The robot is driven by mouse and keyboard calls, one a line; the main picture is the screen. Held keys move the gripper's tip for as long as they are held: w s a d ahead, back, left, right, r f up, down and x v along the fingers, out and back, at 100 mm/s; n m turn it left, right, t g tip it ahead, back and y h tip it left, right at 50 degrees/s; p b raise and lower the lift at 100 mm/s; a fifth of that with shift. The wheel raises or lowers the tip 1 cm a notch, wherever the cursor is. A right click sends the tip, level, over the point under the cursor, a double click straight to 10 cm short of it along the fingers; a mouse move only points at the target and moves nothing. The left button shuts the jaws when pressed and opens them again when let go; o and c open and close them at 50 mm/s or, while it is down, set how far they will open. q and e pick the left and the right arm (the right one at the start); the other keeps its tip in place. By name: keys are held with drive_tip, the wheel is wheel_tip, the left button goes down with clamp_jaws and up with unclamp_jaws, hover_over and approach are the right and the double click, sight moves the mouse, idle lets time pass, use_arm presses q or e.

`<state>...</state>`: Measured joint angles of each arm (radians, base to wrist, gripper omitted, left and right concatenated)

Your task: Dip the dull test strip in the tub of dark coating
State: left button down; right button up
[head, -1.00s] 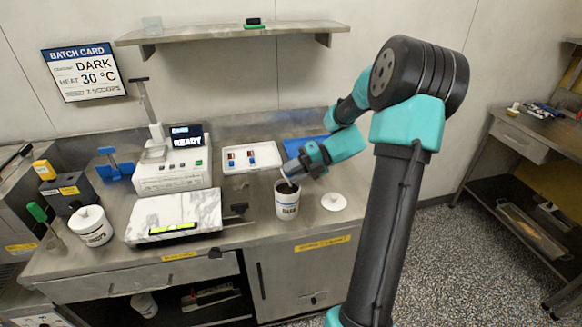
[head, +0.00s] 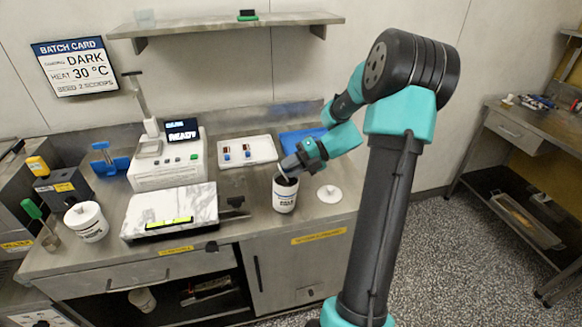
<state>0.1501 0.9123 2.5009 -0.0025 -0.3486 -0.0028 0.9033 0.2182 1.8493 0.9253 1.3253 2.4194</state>
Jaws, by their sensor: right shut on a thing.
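The tub of dark coating (head: 285,197) is a white, labelled pot standing open near the counter's front edge. Its dark contents show at the mouth. My right gripper (head: 287,166) is right over the tub's mouth, tilted down to the left. It is shut on a small, pale, thin thing (head: 281,172), likely the test strip, which points down at the mouth. Whether its lower end touches the coating I cannot tell. My left gripper is out of view.
The tub's white lid (head: 329,194) lies to its right. A marble slab (head: 168,209) and a white machine reading READY (head: 168,172) stand to the left. A blue mat (head: 300,138) lies behind my right gripper. Another white pot (head: 87,222) stands far left.

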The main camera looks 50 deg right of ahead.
wheel_tip(320, 180, up, 8)
drive_tip(key=w+a, duration=0.2)
drive_tip(key=a, duration=0.1)
drive_tip(key=shift+w+r, duration=0.15)
drive_tip(key=shift+r, duration=0.05)
drive_tip(key=shift+r, duration=0.2)
drive_tip(key=shift+w+a+r, duration=0.25)
drive_tip(key=shift+a+r, duration=0.05)
drive_tip(key=shift+r, duration=0.55)
drive_tip(key=shift+w+a+r, duration=0.25)
drive_tip(key=shift+a+r, duration=0.05)
drive_tip(key=shift+r, duration=0.5)
drive_tip(key=shift+w+a+r, duration=0.25)
drive_tip(key=shift+a+r, duration=0.05)
drive_tip(key=shift+r, duration=0.55)
